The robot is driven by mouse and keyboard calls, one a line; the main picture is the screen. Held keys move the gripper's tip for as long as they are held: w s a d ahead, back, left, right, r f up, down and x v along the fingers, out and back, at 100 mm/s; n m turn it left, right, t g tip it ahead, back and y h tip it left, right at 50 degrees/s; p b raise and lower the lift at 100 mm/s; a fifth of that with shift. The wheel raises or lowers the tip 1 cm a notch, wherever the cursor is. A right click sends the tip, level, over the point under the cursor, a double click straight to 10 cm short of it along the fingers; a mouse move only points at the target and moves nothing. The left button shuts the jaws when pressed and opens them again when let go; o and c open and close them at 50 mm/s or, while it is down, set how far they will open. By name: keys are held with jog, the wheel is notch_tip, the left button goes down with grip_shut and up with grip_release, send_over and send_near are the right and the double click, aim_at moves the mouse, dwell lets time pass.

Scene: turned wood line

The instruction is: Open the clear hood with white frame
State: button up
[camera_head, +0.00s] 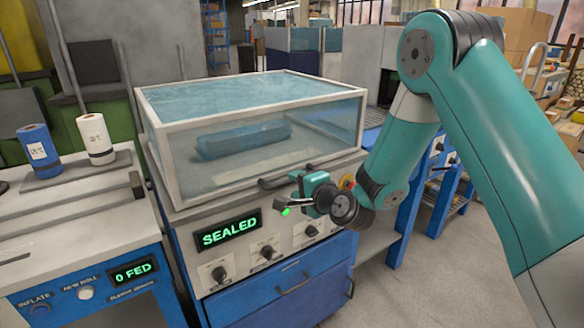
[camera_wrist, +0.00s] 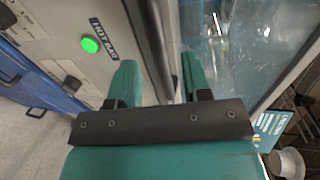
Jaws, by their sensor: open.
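The clear hood with white frame (camera_head: 260,95) is down on its blue machine, and its panes look bluish and see-through. A dark bar handle (camera_head: 275,182) runs along the hood's lower front edge. My gripper (camera_head: 298,188) is at the right part of this handle, partly hiding it. In the wrist view my gripper (camera_wrist: 163,78) is open, with the dark handle (camera_wrist: 152,40) passing between its two teal fingers. I cannot tell whether either finger touches it. A pane of the hood (camera_wrist: 235,40) shows at the right of that view.
A blue wrapped block (camera_head: 243,139) lies under the hood. The front panel has a SEALED display (camera_head: 229,232), knobs and a lit green button (camera_wrist: 90,45). A bench with two rolls (camera_head: 40,150) stands left. Open floor (camera_head: 440,275) lies right.

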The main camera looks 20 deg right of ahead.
jog(key=shift+p+x, duration=0.7)
jog(key=shift+x, duration=0.75)
